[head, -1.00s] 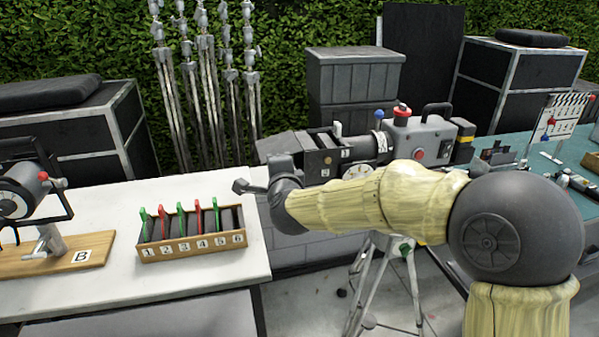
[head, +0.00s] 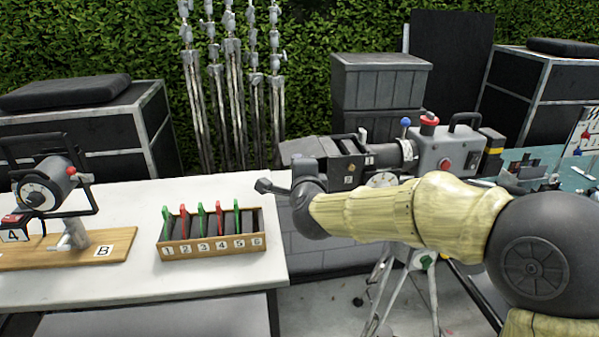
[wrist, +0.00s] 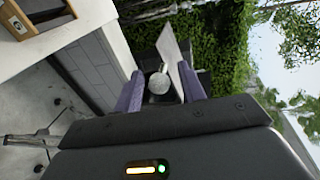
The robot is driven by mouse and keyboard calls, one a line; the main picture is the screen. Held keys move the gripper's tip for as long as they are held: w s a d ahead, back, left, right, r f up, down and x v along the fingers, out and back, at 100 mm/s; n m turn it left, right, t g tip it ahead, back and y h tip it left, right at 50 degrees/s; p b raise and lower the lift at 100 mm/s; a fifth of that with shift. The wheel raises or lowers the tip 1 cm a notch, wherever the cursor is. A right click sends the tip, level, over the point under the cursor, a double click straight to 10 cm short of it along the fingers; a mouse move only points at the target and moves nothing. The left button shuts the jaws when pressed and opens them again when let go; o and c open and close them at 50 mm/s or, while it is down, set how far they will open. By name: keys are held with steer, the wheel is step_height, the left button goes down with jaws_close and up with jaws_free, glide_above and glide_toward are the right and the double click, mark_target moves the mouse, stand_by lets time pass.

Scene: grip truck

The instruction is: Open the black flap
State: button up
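A dark slanted panel (head: 303,149), which looks like the black flap, sticks out at the left front of the grey film camera (head: 433,150). The camera stands on a tripod beyond my arm. My arm crosses in front of the camera's lower part and hides some of it. My gripper (head: 267,187) points left, below and left of the panel and apart from it in the picture. In the wrist view its two purplish fingers (wrist: 160,92) are spread. A pale round thing shows between them; I cannot tell what it is or whether they touch it. The panel is not clearly seen there.
A white table (head: 120,200) lies to the left, with a wooden rack (head: 212,248) of red and green handled plates and a lamp (head: 45,185) on a wooden board. Light stands (head: 235,100) and dark cases stand behind. A green-topped table is at the right.

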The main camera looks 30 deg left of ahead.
steer(key=shift+d, duration=0.1)
steer(key=b+v, duration=0.3)
steer(key=v, duration=1.4)
steer(key=shift+s, duration=0.25)
steer(key=w+d+f+n+g+h+p, duration=0.2)
steer(key=w+d+f+n+h+p, duration=0.15)
steer(key=d, duration=0.45)
steer(key=w+d+f+n+g+h+p, duration=0.1)
steer(key=w+d+f+n+h+p, duration=0.15)
steer(key=d+f, duration=0.45)
steer(key=s+d+f+n+g+h+p, duration=0.2)
steer(key=s+d+g, duration=0.1)
steer(key=d, duration=0.8)
steer(key=s+d+f+n+g+h+p, duration=0.1)
steer(key=s+d, duration=0.4)
steer(key=d, duration=0.6)
steer(key=f+n+g+p, duration=0.1)
steer(key=g+p, duration=0.1)
steer(key=shift+s+d+f+n+g+h, duration=0.2)
steer(key=shift+s+f+n+g+h, duration=0.05)
steer(key=shift+f+n+g+h, duration=0.15)
